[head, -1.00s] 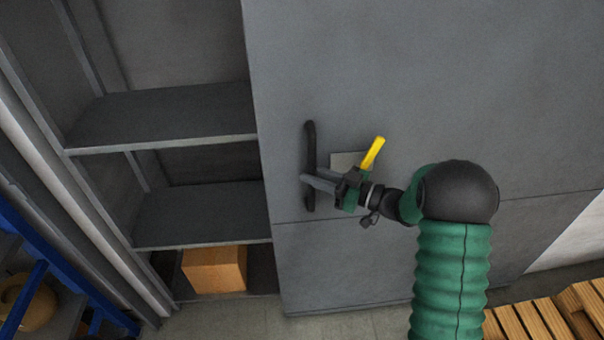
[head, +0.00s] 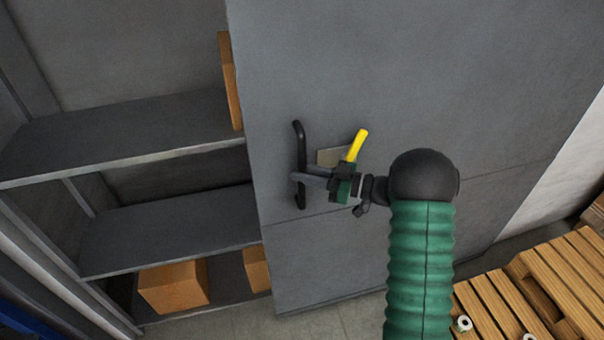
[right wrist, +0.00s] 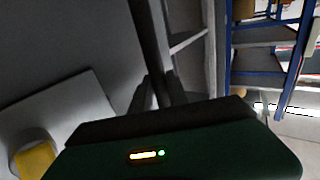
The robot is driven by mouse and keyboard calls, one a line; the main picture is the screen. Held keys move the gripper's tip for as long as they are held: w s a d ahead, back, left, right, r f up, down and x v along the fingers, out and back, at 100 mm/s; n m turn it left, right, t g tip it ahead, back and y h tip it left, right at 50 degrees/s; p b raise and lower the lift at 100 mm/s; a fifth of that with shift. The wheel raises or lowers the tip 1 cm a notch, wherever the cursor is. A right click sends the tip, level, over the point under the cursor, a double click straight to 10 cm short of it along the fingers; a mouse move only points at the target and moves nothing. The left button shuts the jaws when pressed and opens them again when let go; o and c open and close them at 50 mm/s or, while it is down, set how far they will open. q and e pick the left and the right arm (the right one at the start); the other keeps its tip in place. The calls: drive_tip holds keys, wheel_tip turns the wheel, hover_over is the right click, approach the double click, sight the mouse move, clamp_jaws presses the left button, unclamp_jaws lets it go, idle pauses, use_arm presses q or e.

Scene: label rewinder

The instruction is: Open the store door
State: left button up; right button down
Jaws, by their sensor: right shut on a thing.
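The store door (head: 420,90) is a large grey panel, standing partly open with shelves exposed to its left. A black vertical bar handle (head: 299,140) is fixed near its left edge. My right gripper (head: 303,178) is shut on the handle at its lower half, its fingers reaching in from the right. In the right wrist view the door (right wrist: 50,45) fills the left side, and the fingers (right wrist: 160,95) look dark and blurred around the handle. A yellow lever (head: 357,145) and a pale plate (head: 329,157) show just behind the gripper. My left gripper is not in view.
Grey shelves (head: 130,135) stand left of the door, with cardboard boxes (head: 174,287) on the bottom. Wooden pallets (head: 535,290) lie at the lower right. Blue racking (right wrist: 260,60) shows in the right wrist view. Some floor (head: 330,322) is clear below the door.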

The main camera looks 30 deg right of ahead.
drive_tip(key=c, duration=1.5)
unclamp_jaws()
drive_tip(key=shift+w+a+r, duration=0.15)
drive_tip(key=shift+w+r, duration=0.05)
drive_tip(key=shift+w, duration=0.1)
drive_tip(key=shift+c, duration=0.2)
drive_tip(key=shift+o, duration=1.2)
drive_tip(key=shift+w+a+f, duration=0.1)
drive_tip(key=shift+w+a, duration=0.05)
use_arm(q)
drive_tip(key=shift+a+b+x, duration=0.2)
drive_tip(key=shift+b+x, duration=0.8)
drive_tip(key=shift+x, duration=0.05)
use_arm(e)
drive_tip(key=v, duration=1.7)
drive_tip(key=shift+f, duration=0.25)
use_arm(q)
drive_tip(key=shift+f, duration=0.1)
